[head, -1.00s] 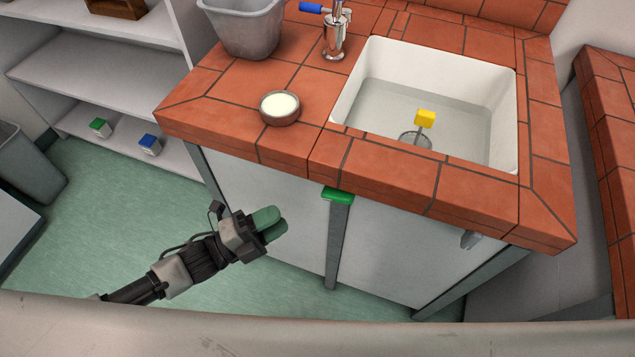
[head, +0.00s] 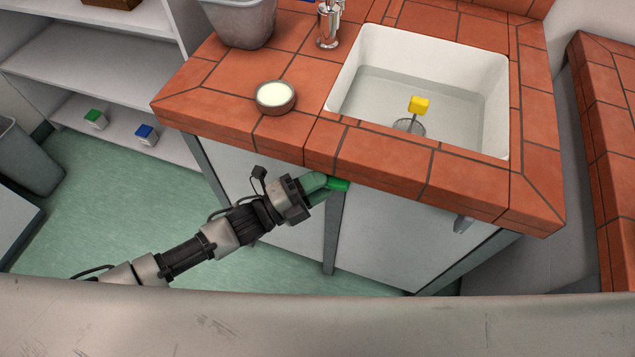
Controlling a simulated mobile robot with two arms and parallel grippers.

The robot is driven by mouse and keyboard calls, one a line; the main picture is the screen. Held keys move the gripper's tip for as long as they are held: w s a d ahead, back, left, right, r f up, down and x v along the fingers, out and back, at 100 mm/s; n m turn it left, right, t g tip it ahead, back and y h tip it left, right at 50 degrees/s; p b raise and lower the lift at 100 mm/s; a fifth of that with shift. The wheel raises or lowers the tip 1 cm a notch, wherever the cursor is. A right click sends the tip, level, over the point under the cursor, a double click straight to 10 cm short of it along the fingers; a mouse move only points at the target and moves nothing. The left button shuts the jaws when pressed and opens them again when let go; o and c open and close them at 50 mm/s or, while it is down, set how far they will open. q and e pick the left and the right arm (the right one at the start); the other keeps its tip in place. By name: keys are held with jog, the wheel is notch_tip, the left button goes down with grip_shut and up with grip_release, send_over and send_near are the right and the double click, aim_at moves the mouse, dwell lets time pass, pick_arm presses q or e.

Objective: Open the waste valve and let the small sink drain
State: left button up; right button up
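The small white sink (head: 345,88) is set into the red tiled bench and holds greyish water (head: 455,110). A yellow block (head: 418,104) on a thin stem stands above a round strainer (head: 409,126) in the sink. A bright green handle (head: 340,185), seemingly the waste valve's, sticks out just under the bench's front edge. My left gripper (head: 322,184) is at this handle, its green fingers overlapping the handle's left end. I cannot tell whether they grip it or only lie beside it. My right gripper is not in view.
A round dish with pale contents (head: 275,96), a grey bin (head: 240,22) and a metal tap (head: 328,25) stand on the bench. A small grey lever (head: 463,224) hangs under the front edge. Shelves (head: 75,55) stand left.

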pick_arm(q)
grip_shut()
pick_arm(e)
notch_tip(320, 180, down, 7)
jog(key=b, duration=0.7)
pick_arm(q)
jog(key=shift+s+d+f+n+t+y+b, duration=0.15)
jog(key=shift+d+f+n+t+y+b, duration=0.3)
jog(key=shift+n+t+y+b, duration=2)
jog(key=shift+s+d+f+n+t+y+p, duration=0.25)
jog(key=shift+d+n+t+y, duration=0.4)
jog(key=shift+n+t, duration=3.85)
jog(key=shift+s+d+f+n+t+y+b, duration=0.1)
jog(key=shift+d+f+n+t+y+b, duration=0.85)
jog(key=shift+n, duration=4.7)
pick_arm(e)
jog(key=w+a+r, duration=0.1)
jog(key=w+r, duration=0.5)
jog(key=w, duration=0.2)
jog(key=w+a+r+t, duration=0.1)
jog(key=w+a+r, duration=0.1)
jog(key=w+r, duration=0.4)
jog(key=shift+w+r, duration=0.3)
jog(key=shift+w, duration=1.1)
pick_arm(q)
jog(key=shift+a+r+t+y, duration=0.3)
jog(key=shift+a+r+y, duration=0.3)
jog(key=shift+y, duration=0.25)
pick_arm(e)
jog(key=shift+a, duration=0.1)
